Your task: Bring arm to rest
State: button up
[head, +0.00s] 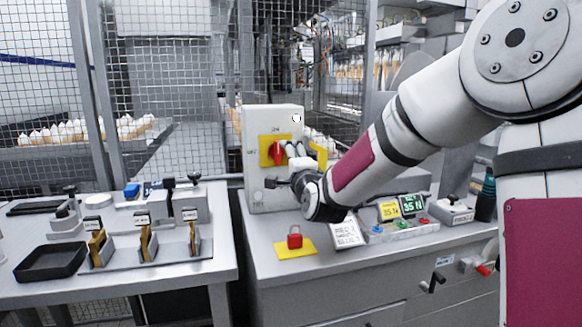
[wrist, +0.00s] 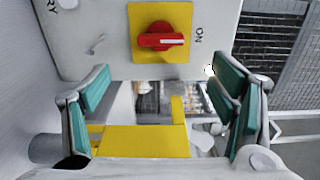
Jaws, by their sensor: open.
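My gripper (head: 276,184) is at the end of my white and maroon arm, in front of the lower part of a pale switch box (head: 257,192) in the head view. In the wrist view, my gripper (wrist: 165,110) is open, with its teal-padded fingers spread wide and nothing held between them. The red rotary switch (wrist: 161,40) on its yellow plate (wrist: 180,14) is just beyond the fingers, its handle lying toward the ON mark in that view. A yellow flat piece (wrist: 140,141) shows low between the fingers; I cannot tell what it belongs to.
A red padlock (head: 295,238) stands on a yellow mat (head: 283,251) on the right counter. Small displays (head: 411,204) and coloured buttons stand right of it. The left table (head: 190,270) holds a black tray (head: 50,262) and tagged holders. A wire mesh fence (head: 160,60) stands behind.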

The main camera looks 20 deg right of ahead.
jog(key=shift+s, duration=0.75)
jog(key=s+f+n+g, duration=0.3)
jog(key=s+n+g, duration=0.3)
jog(key=s, duration=1.2)
jog(key=s+f+n+g, duration=0.3)
jog(key=s+n+g, duration=0.3)
jog(key=s, duration=1.1)
jog(key=s+f+n+g, duration=0.4)
jog(key=s+n+g, duration=0.15)
jog(key=s, duration=1.25)
notch_tip(320, 180, up, 24)
jog(key=t+p, duration=0.3)
jog(key=p, duration=1.9)
jog(key=shift+w+r+n+t+p, duration=0.15)
jog(key=shift+w+n+t+p, duration=0.15)
jog(key=shift+w+n+t, duration=0.05)
